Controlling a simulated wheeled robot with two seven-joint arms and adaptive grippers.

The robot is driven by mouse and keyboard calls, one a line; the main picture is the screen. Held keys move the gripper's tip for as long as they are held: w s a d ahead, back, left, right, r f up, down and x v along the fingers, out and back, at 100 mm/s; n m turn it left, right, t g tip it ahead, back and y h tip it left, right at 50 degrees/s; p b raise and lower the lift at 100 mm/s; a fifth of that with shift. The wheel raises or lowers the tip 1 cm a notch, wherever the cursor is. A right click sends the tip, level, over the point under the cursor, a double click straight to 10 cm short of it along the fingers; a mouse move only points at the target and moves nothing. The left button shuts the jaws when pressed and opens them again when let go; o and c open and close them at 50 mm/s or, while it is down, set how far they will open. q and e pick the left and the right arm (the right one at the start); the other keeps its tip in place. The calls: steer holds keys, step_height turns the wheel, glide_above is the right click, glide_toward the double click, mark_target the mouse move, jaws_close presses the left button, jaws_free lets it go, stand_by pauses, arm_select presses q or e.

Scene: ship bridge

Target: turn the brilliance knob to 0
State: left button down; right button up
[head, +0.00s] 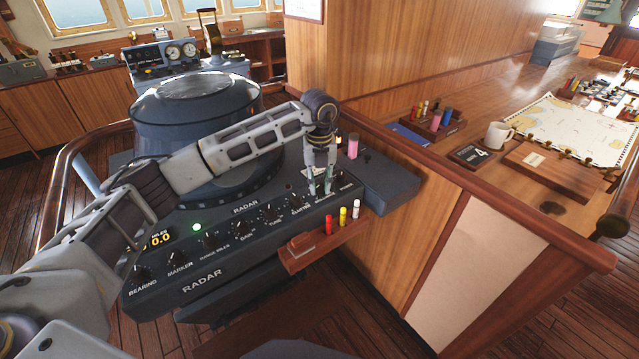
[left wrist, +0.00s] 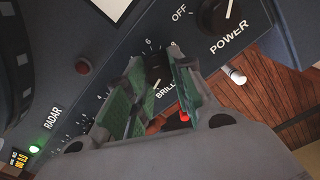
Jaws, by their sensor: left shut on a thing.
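The brilliance knob (left wrist: 155,70) is a black knob on the grey radar console (head: 225,235), with a white number scale around it and a partly covered "BRILL" label below. The 6 on its scale shows just above it in the left wrist view. Its exact pointer direction is hard to tell. My left gripper (head: 320,188) reaches down onto the right part of the knob row, with its green-padded fingers shut around the knob. The gripper also shows in the left wrist view (left wrist: 157,85). In the head view the fingers mostly hide the knob. My right gripper is not in view.
The power knob (left wrist: 218,18) sits close beside the brilliance knob. Other knobs, such as gain (head: 242,228), line the console to the left. A wooden rack (head: 325,243) with red, yellow and white pens is just below. A wooden counter stands to the right.

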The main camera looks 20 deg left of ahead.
mark_target(319, 185)
arm_select(q)
steer(key=n, duration=0.5)
steer(key=shift+n, duration=0.3)
steer(key=shift+r, duration=0.1)
stand_by(0.3)
steer(key=c, duration=1.2)
jaws_free()
steer(key=shift+r, duration=5.95)
